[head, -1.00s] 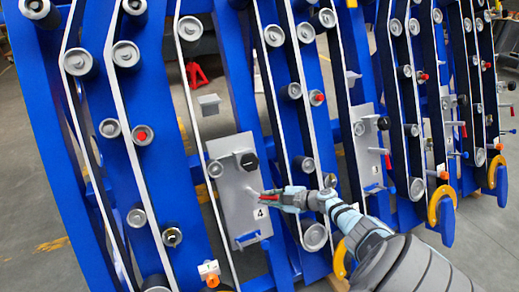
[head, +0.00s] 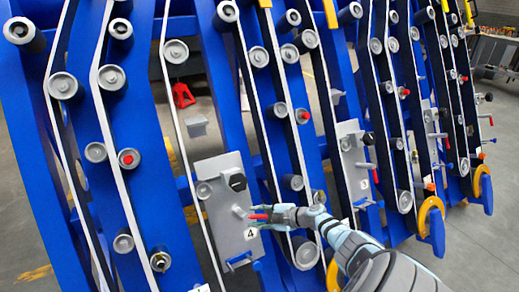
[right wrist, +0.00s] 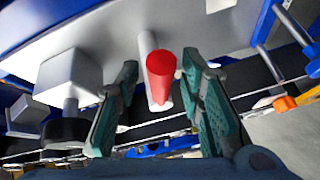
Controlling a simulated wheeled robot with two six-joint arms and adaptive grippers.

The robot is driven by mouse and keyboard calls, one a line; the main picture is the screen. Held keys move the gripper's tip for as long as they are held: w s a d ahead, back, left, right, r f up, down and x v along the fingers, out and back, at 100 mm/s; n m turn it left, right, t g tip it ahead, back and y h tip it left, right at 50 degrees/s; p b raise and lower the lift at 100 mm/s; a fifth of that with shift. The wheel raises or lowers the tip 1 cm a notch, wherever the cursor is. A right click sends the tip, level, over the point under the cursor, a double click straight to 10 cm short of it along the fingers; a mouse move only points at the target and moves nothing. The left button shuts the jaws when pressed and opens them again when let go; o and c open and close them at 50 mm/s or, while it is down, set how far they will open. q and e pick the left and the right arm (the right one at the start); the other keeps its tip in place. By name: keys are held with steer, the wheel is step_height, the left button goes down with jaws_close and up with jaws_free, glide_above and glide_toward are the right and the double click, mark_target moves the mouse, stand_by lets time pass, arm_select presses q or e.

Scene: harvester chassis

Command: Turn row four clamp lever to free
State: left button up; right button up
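The row four clamp is a grey plate (head: 222,215) marked 4 on a blue frame, with a black knob (head: 234,180) at its upper right. Its lever, a light grey rod with a red end (head: 259,216), sticks out of the plate. In the right wrist view the red end (right wrist: 161,66) lies between the two teal fingers. My right gripper (right wrist: 160,85) is open around the lever, with a gap at the left finger; the right finger is close, and contact is unclear. It also shows in the head view (head: 268,217). My left gripper is not in view.
Rollers and pale belts run along the blue frames on both sides. A similar grey plate (head: 352,160) with its own lever stands farther right. A yellow-orange hook (head: 431,218) hangs at the right. Open grey floor lies at the lower right.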

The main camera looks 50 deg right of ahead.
steer(key=v, duration=1.2)
